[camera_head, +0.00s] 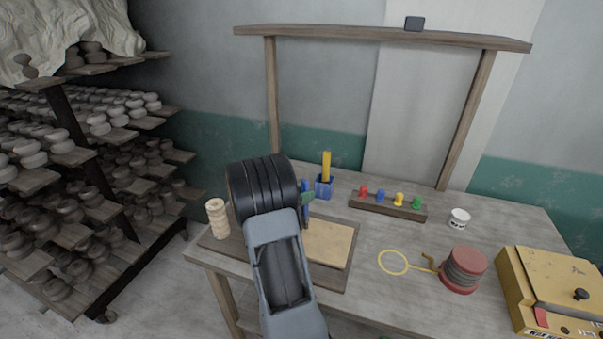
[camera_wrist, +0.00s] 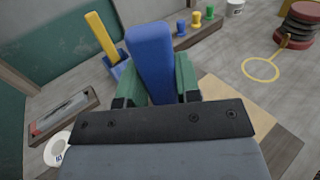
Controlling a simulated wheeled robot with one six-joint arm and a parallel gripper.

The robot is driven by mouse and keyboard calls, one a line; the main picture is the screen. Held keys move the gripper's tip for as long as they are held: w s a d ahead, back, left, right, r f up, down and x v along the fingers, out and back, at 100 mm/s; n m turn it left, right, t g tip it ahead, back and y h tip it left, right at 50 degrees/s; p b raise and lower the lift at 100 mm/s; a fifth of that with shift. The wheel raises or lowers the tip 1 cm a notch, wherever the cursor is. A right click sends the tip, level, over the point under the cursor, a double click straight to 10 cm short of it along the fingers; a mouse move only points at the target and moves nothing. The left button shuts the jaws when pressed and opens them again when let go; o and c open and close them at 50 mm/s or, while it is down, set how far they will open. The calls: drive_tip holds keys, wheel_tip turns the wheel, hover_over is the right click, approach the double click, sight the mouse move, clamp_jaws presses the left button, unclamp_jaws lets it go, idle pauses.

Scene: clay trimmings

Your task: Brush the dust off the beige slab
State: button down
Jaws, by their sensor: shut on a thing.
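The beige slab (camera_head: 332,243) lies flat on a dark wooden board (camera_head: 332,278) at the table's left front. Its left part is hidden behind my arm in the head view. It also shows at the lower right in the wrist view (camera_wrist: 238,105), partly covered by my gripper. My gripper (camera_head: 306,197) is shut on a blue-handled tool (camera_wrist: 150,55), which stands roughly upright between the green fingers. The tool's lower end is above or at the slab's back left edge; I cannot tell whether it touches. Its bristles are not clear. I cannot make out dust on the slab.
A blue holder (camera_head: 324,189) with a yellow-handled tool (camera_head: 326,164) stands close behind my gripper. A ridged wooden piece (camera_head: 217,218) stands left. A rack of coloured pegs (camera_head: 388,208), a white cup (camera_head: 459,217), a yellow loop (camera_head: 393,263), a red reel (camera_head: 463,269) and a yellow box (camera_head: 545,285) are right.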

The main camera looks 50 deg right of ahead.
sight(303, 184)
drive_tip(key=shift+s+r, duration=0.25)
drive_tip(key=shift+r, duration=0.7)
drive_tip(key=shift+s+r+p, duration=0.1)
drive_tip(key=shift+r+p, duration=0.25)
drive_tip(key=shift+p, duration=0.2)
drive_tip(key=shift+w+r+p, duration=0.2)
drive_tip(key=shift+r+p, duration=0.3)
drive_tip(key=shift+r, duration=0.25)
drive_tip(key=shift+s+r+p, duration=0.1)
drive_tip(key=shift+r+p, duration=0.9)
drive_tip(key=shift+r, duration=0.45)
drive_tip(key=shift+s+f, duration=0.1)
